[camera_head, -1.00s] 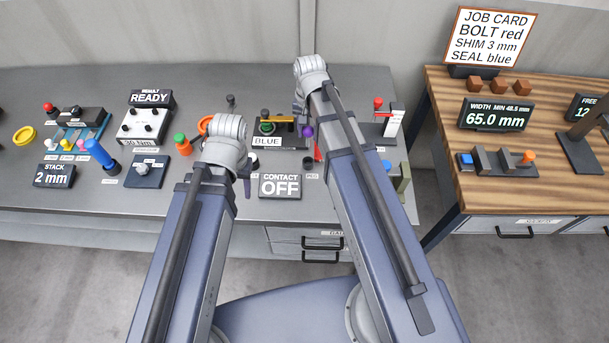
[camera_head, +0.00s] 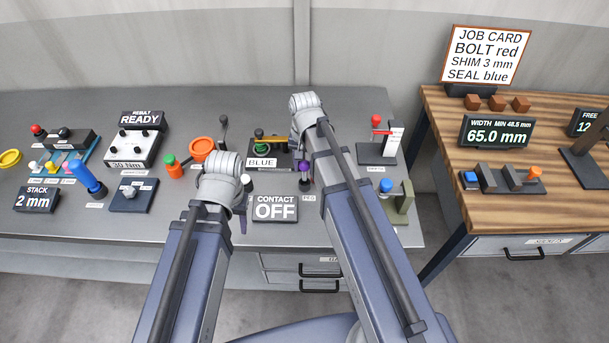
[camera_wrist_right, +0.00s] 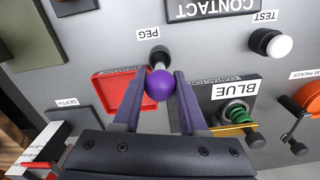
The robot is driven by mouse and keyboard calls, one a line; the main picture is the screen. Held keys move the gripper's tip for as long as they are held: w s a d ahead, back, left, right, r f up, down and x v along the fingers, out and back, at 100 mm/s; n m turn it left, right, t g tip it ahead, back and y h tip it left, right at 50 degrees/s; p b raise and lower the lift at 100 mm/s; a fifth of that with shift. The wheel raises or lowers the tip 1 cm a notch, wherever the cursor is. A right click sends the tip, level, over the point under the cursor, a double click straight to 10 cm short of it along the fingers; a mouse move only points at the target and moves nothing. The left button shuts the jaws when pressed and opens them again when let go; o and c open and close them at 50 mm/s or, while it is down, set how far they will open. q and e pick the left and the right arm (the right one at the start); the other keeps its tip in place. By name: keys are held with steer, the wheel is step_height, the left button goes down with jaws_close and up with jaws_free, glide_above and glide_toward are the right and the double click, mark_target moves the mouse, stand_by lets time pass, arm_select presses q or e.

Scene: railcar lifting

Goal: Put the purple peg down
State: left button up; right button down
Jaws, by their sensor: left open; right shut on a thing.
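The purple peg (camera_wrist_right: 160,84) has a round purple head and a grey shaft. My right gripper (camera_wrist_right: 159,88) is shut on it, with a finger on each side of the head. The shaft points to a dark round spot by the PEG label (camera_wrist_right: 160,33); I cannot tell whether its tip is in it. In the head view the purple head (camera_head: 303,168) shows just left of my right arm, above the CONTACT OFF sign, and that gripper's fingers are mostly hidden. My left gripper (camera_head: 243,212) is open and empty, left of the sign.
A red tray (camera_wrist_right: 106,94) lies close beside the peg. The CONTACT OFF sign (camera_head: 275,208), the BLUE contactor (camera_head: 262,162) and a white-topped test button (camera_wrist_right: 279,46) stand nearby. A blue-knobbed green fixture (camera_head: 400,204) stands right of my right arm.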

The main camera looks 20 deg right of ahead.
mark_target(305, 179)
arm_select(q)
steer(key=shift+f+b, duration=1.35)
steer(key=shift+f, duration=0.3)
arm_select(e)
steer(key=shift+f, duration=1.7)
arm_select(q)
steer(key=shift+f, duration=0.2)
arm_select(e)
steer(key=shift+f, duration=0.15)
steer(key=shift+c, duration=2.2)
jaws_free()
arm_select(q)
steer(key=shift+r, duration=0.2)
arm_select(e)
steer(key=shift+r, duration=0.2)
step_height(305, 179, up, 12)
steer(key=p, duration=1.2)
arm_select(q)
step_height(305, 179, up, 12)
arm_select(e)
steer(key=s+a+n+h, duration=0.1)
steer(key=s+a+n, duration=0.8)
steer(key=s, duration=0.5)
steer(key=shift+s+a+n, duration=0.15)
steer(key=shift+a+n, duration=0.15)
steer(key=shift+a, duration=0.45)
